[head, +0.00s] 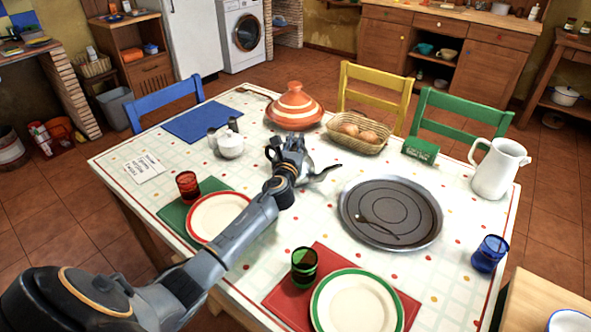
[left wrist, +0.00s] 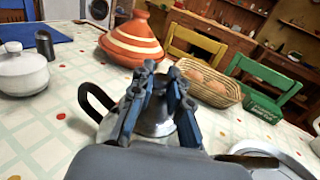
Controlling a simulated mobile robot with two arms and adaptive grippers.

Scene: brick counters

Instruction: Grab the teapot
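The teapot (left wrist: 153,128) is silvery metal with a black handle and stands on the table. My left gripper (head: 289,143) is over the teapot. In the left wrist view, the two fingers of my left gripper (left wrist: 162,70) stand apart, with the teapot's metal top seen between and beyond them. The black handle (left wrist: 92,100) shows left of the fingers, not held. Whether the fingers touch the lid is unclear. My right gripper is out of view.
An orange tagine (head: 295,107) and a bread basket (head: 357,132) stand behind the teapot. A white lidded pot (head: 231,146) is to its left. A round tray (head: 420,196) lies to the right. Plates, glasses and a white jug (head: 497,170) take up other table space.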

